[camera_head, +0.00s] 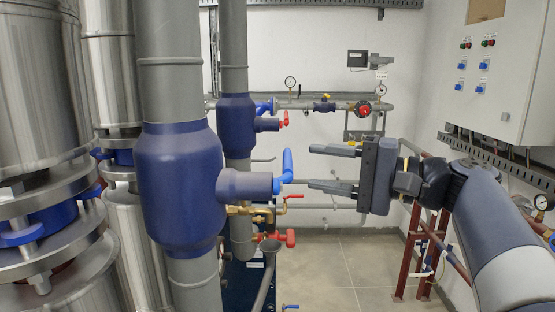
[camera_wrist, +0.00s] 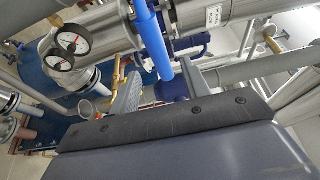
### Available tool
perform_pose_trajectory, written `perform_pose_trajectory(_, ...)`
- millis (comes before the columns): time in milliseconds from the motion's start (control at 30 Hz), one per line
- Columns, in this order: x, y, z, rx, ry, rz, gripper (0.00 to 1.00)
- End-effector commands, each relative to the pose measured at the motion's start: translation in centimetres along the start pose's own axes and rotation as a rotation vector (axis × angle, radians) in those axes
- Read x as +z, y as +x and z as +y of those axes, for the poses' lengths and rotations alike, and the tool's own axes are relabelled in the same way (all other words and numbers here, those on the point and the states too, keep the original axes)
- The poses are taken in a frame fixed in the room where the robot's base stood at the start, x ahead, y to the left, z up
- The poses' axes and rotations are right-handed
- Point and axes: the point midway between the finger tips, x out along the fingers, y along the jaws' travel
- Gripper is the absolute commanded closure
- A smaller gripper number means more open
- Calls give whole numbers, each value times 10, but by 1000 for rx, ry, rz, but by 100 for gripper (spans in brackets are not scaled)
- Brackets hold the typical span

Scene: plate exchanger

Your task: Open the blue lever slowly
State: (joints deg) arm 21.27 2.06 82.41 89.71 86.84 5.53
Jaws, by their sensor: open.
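The blue lever (camera_head: 287,166) stands upright on the stub of the large blue valve body (camera_head: 180,190) in the head view. In the wrist view the blue lever (camera_wrist: 152,40) runs down from the top edge, between the directions of the two fingers. My gripper (camera_head: 313,167) is open and empty, its fingers pointing left at the lever. The fingertips appear just to the right of the lever, one higher and one lower. It also shows in the wrist view (camera_wrist: 160,82), with a finger on each side. Contact with the lever cannot be told.
A red handle (camera_head: 290,196) on brass fittings and a larger red valve handle (camera_head: 285,238) sit below the lever. A second blue valve (camera_head: 238,125) stands behind. A control cabinet (camera_head: 510,75) hangs at the right. Floor in the middle (camera_head: 325,265) is clear.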

Motion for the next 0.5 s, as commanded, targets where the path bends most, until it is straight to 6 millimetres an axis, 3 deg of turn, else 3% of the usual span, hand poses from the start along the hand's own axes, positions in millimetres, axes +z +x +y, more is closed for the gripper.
perform_pose_trajectory(300, 1, 54, -2, 0, 2, -5, 55)
perform_pose_trajectory(500, 0, 77, -1, 0, 1, -3, 55)
